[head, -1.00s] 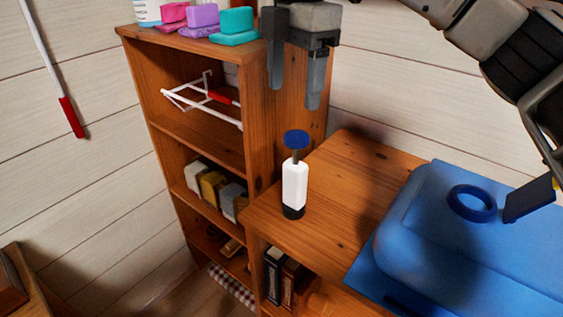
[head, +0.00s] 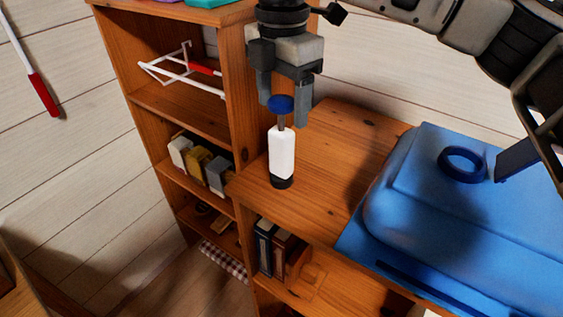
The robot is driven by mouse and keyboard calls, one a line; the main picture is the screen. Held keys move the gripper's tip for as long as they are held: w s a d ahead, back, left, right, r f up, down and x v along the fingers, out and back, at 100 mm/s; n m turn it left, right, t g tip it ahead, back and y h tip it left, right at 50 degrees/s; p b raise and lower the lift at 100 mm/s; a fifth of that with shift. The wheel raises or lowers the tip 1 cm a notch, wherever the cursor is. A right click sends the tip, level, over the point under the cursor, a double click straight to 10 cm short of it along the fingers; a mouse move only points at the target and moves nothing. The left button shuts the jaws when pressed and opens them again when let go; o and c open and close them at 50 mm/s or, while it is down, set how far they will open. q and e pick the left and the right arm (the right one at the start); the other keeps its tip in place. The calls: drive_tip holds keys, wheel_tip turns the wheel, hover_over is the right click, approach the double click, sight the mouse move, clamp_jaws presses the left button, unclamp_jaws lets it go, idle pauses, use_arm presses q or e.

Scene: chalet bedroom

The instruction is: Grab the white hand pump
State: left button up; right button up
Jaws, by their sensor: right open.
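The white hand pump (head: 282,152) stands upright on the wooden cabinet top, near its left edge. It has a blue knob, a grey stem and a black base. My right gripper (head: 284,112) points down from above, its two grey fingers apart. The blue knob shows between the fingertips in the picture; I cannot tell whether they touch it. The pump's white body is below the fingers. My left gripper is not in view.
A wooden shelf unit (head: 162,103) with a white rack, small boxes and books stands to the left. A blue padded piece (head: 412,196) with a blue ring (head: 462,164) lies to the right. The cabinet top (head: 340,150) between is clear.

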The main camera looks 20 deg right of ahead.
sight(280, 130)
wheel_tip(280, 130, down, 4)
drive_tip(key=shift+a+r, duration=0.15)
drive_tip(key=shift+r, duration=0.1)
clamp_jaws()
drive_tip(key=shift+r, duration=0.2)
